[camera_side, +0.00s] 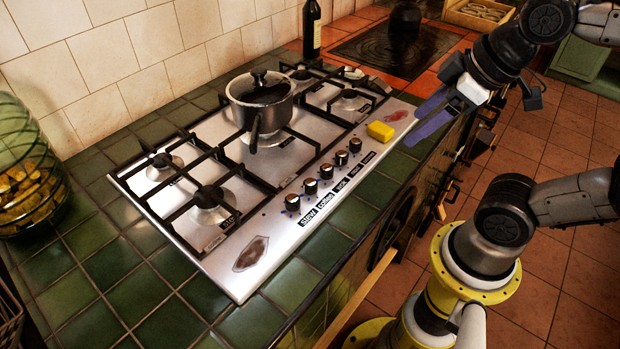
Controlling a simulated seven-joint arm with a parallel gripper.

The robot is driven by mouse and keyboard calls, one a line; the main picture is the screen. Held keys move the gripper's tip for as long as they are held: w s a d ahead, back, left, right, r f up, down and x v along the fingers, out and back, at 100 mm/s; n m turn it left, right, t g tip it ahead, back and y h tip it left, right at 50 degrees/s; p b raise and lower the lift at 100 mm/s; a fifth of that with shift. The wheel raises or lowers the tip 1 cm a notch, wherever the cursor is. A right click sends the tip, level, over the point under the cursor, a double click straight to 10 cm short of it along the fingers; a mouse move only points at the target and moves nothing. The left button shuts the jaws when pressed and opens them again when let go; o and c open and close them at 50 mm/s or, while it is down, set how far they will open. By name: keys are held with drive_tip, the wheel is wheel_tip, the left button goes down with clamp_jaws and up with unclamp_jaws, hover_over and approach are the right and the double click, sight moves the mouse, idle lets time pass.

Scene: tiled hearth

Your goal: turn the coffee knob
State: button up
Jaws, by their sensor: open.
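A row of several dark knobs with metal skirts runs along the right front edge of the steel hob (265,215). Each knob has a small black label in front of it. My gripper (413,124), with purple fingers, is open and empty. It is above the counter's front edge, to the right of the knobs and apart from them. No knob is hidden by it.
A lidded steel pot (262,100) stands on a back burner grate. A yellow sponge (381,131) lies on the hob near my gripper. Dark stains mark the hob's corners. A bottle (311,30) and a wire basket (28,170) stand on the green tiles. The space above the knobs is clear.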

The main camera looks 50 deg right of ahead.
drive_tip(key=w+r+n+g, duration=0.1)
drive_tip(key=w+r+n, duration=0.1)
drive_tip(key=w+n, duration=0.3)
drive_tip(key=n+g, duration=0.4)
drive_tip(key=g, duration=0.1)
hover_over(310, 181)
wheel_tip(310, 181, down, 11)
wheel_tip(310, 181, down, 14)
drive_tip(key=shift+r, duration=0.15)
drive_tip(key=shift+c, duration=0.3)
clamp_jaws()
